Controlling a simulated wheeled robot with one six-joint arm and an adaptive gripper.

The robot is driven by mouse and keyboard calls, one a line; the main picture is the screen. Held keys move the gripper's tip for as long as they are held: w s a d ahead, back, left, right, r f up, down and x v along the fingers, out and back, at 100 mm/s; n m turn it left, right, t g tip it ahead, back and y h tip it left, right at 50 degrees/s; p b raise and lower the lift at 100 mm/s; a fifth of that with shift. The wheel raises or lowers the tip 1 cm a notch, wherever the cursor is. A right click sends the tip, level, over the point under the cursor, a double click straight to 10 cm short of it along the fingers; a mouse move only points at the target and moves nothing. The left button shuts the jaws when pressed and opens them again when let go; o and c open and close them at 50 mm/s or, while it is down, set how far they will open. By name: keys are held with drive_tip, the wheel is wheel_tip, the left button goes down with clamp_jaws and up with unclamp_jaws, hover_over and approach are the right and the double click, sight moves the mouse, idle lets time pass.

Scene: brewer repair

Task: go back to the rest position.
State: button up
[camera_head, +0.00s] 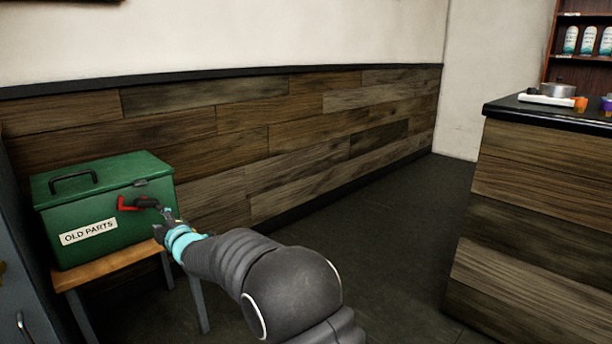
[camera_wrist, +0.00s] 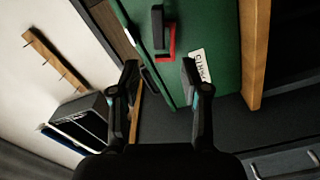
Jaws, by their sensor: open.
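My gripper (camera_head: 166,214) is at the front right of a green box (camera_head: 105,240) labelled "OLD PARTS". In the wrist view my gripper (camera_wrist: 160,76) has its two black fingers spread, with nothing seen between them. A black piece with a red bracket-like part (camera_head: 128,204) shows at the box's front, just beyond the fingers. The red part also shows in the wrist view (camera_wrist: 171,55), against the green box (camera_wrist: 205,25). I cannot tell whether a fingertip touches the box. The box lid looks closed, with a black handle on top. My arm reaches left from the bottom of the head view.
The box stands on a small wooden table (camera_head: 108,268) by the plank wall. A wall rail with hooks (camera_wrist: 55,60) shows in the wrist view.

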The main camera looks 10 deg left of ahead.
drive_tip(key=s+d+f+m+g+h, duration=0.1)
drive_tip(key=d+f+m+h, duration=0.2)
drive_tip(key=f, duration=0.4)
drive_tip(key=s+d+f+m+g+h, duration=0.2)
drive_tip(key=d+f+m+h, duration=0.1)
drive_tip(key=f, duration=0.4)
drive_tip(key=s+d+m+g+h, duration=0.2)
drive_tip(key=s+d+m+h, duration=0.15)
drive_tip(key=d, duration=0.85)
drive_tip(key=s+d+r+m+h+p, duration=0.1)
drive_tip(key=s+d+r+m, duration=0.4)
drive_tip(key=s+d, duration=0.4)
drive_tip(key=s+d+r+m+h+p, duration=0.1)
drive_tip(key=s+d+r+m, duration=0.4)
drive_tip(key=d, duration=1.7)
drive_tip(key=s+d+r+m+h+p, duration=0.2)
drive_tip(key=s+d+r+m, duration=0.3)
drive_tip(key=s+d, duration=1)
drive_tip(key=shift+d+r+h, duration=0.15)
drive_tip(key=shift+r+h, duration=0.3)
drive_tip(key=shift+r, duration=0.45)
